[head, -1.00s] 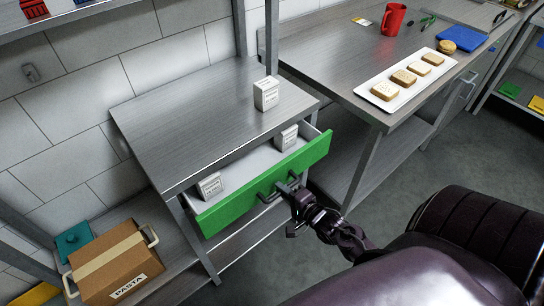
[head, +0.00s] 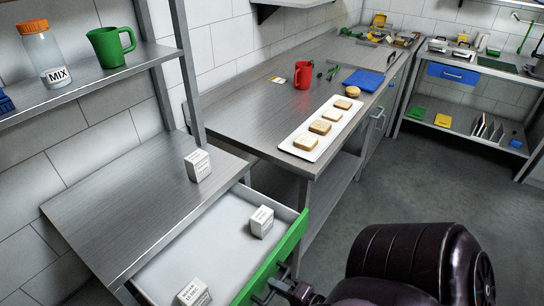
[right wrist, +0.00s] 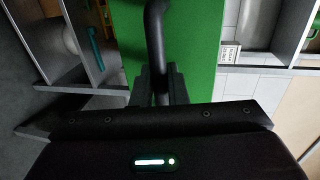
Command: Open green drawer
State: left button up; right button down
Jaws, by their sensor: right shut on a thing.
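The green drawer (head: 291,240) stands well open under the steel table, its white inside (head: 205,246) showing. Two white boxes with print lie in it, a near one (head: 194,292) and one by the green front (head: 261,221). My right gripper (head: 268,291) is at the drawer's dark handle, low in the head view. In the right wrist view the gripper's fingers (right wrist: 162,88) are shut on the handle bar (right wrist: 155,38), with the green front behind it. My left gripper is not in view.
A white box (head: 197,165) stands on the table top (head: 130,205) above the drawer. A steel counter to the right holds a white tray (head: 316,148) of bread slices and a red mug (head: 302,75). Grey floor (head: 400,190) is clear beyond my arm.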

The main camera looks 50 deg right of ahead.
jog(key=shift+s, duration=0.1)
jog(key=c, duration=1.5)
grip_release()
jog(key=b+v, duration=0.1)
jog(key=v, duration=0.6)
jog(key=shift+s+r, duration=0.1)
jog(key=shift+s, duration=0.25)
